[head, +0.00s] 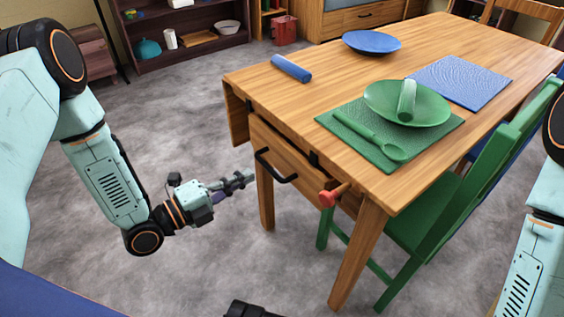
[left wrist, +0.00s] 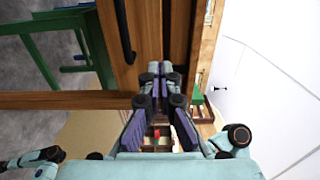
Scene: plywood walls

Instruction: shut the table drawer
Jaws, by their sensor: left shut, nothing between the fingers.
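The wooden table (head: 330,70) stands at the right in the head view. Its drawer (head: 292,163) is under the near left edge, with a black bar handle (head: 275,166). The drawer front (left wrist: 145,25) and handle (left wrist: 123,35) also show in the left wrist view. How far the drawer stands out is hard to tell. My left gripper (head: 248,179) is shut and empty, left of the handle and pointing toward the drawer. In the left wrist view its closed fingers (left wrist: 160,70) overlap the drawer front; contact cannot be told.
A green chair (head: 440,215) is at the table's near right side. A green plate (head: 385,98), blue plate (head: 371,42) and blue roll (head: 291,68) lie on top. Grey floor is clear left of the table.

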